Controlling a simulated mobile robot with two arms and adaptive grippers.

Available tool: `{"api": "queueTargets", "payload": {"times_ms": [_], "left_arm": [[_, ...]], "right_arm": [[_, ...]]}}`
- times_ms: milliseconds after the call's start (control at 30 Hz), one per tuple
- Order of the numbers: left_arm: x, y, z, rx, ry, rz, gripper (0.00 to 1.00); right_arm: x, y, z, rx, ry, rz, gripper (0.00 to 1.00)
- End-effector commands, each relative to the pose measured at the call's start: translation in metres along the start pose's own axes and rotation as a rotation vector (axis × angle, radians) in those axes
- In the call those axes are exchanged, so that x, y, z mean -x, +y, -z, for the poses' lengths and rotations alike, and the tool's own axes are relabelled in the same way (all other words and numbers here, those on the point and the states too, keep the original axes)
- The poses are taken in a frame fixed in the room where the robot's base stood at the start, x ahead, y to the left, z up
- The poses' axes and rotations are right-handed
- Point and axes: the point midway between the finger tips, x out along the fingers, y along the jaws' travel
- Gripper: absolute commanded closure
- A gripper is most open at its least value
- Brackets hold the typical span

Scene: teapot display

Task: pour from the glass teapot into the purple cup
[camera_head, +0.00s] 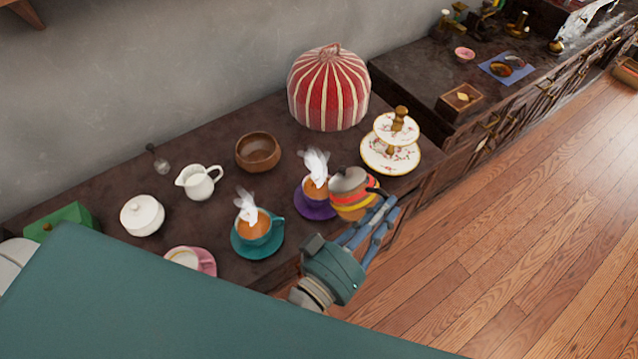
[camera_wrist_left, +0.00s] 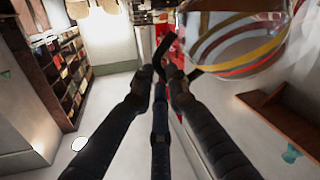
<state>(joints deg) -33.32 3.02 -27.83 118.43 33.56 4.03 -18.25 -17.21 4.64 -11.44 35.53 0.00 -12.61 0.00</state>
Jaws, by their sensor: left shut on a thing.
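My left gripper (camera_head: 378,208) is shut on the dark handle of the glass teapot (camera_head: 352,206). The teapot has a grey lid and red and yellow bands, with orange-brown colour in its body. In the left wrist view its banded glass body (camera_wrist_left: 238,42) is at the upper right, beside the fingertips (camera_wrist_left: 163,78). The teapot is close on the right of the purple cup (camera_head: 314,194) and partly overlaps it, so I cannot tell whether they touch. The cup holds brown liquid, steams, and stands on a purple saucer (camera_head: 311,212). The teapot's spout is not clear. My right gripper is out of view.
A teal cup (camera_head: 258,232) of steaming brown liquid is to the left. A white creamer (camera_head: 199,183), lidded white bowl (camera_head: 142,215), wooden bowl (camera_head: 257,151), pink saucer (camera_head: 207,262), red striped cozy (camera_head: 328,92) and two-tier stand (camera_head: 390,158) share the dark counter (camera_head: 110,185).

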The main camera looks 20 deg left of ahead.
Motion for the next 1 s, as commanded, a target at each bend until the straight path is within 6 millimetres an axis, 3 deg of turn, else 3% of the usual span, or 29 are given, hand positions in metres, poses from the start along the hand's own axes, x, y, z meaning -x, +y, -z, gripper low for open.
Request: {"api": "queueTargets", "payload": {"times_ms": [167, 400, 567, 1000], "left_arm": [[-0.001, 0.001, 0.004, -0.002, 0.009, -0.001, 1.0], [-0.001, 0.012, -0.051, -0.216, 0.008, -0.002, 1.0], [-0.001, 0.013, -0.053, -0.24, 0.011, -0.003, 1.0], [-0.001, 0.011, -0.083, -0.331, 0.01, -0.002, 1.0]], "right_arm": [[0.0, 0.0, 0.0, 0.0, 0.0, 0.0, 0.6], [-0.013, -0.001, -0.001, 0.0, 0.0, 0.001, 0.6], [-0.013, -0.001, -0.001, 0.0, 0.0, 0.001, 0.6], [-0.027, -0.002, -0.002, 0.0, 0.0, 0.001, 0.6]]}}
